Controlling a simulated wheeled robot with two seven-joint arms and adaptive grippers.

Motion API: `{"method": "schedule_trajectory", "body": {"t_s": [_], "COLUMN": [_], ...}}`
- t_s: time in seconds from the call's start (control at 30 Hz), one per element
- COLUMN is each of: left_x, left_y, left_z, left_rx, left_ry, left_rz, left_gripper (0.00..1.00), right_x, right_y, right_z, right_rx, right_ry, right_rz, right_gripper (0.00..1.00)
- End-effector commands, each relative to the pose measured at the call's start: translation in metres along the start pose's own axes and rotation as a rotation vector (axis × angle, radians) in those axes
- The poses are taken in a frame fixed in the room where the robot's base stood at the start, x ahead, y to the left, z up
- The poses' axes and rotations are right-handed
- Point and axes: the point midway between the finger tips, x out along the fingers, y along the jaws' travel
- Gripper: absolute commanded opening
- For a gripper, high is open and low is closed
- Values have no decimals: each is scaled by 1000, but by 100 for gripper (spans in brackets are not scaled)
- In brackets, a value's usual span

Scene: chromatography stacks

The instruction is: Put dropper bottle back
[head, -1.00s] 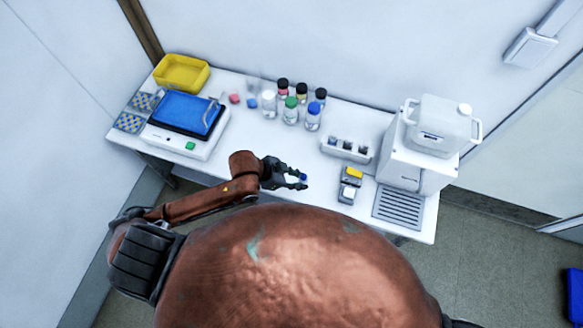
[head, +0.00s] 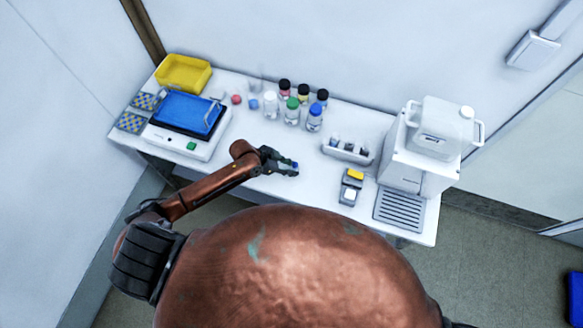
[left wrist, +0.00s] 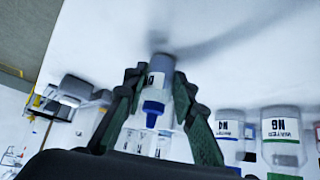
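The dropper bottle (left wrist: 158,72) is a small clear-white bottle with a dark label and a blue tip. In the left wrist view it sits between the two fingers of my left gripper (left wrist: 160,80), which press on its sides. In the head view my left gripper (head: 292,168) is over the front part of the table, and only the blue tip shows at its fingers. The bottle looks roughly upright; its height above the table is hard to tell. A white rack (head: 347,154) with several small bottles stands to the gripper's right. My right gripper is out of view.
Several capped bottles (head: 292,112) stand behind the gripper. A small device with a yellow part (head: 351,187) lies to its right, before a white dispenser (head: 402,160). A blue-topped device (head: 188,113) and yellow bin (head: 183,73) are at left.

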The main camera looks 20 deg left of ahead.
Motion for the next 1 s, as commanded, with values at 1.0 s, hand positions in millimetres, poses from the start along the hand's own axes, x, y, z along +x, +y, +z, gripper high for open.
{"method": "schedule_trajectory", "body": {"t_s": [1.0], "left_x": [-9], "left_y": [-1], "left_z": [1], "left_rx": [1], "left_ry": [0], "left_rz": [-2], "left_gripper": [42], "right_x": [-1], "right_y": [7], "right_z": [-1], "right_rx": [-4], "right_ry": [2], "right_rz": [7], "right_gripper": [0]}}
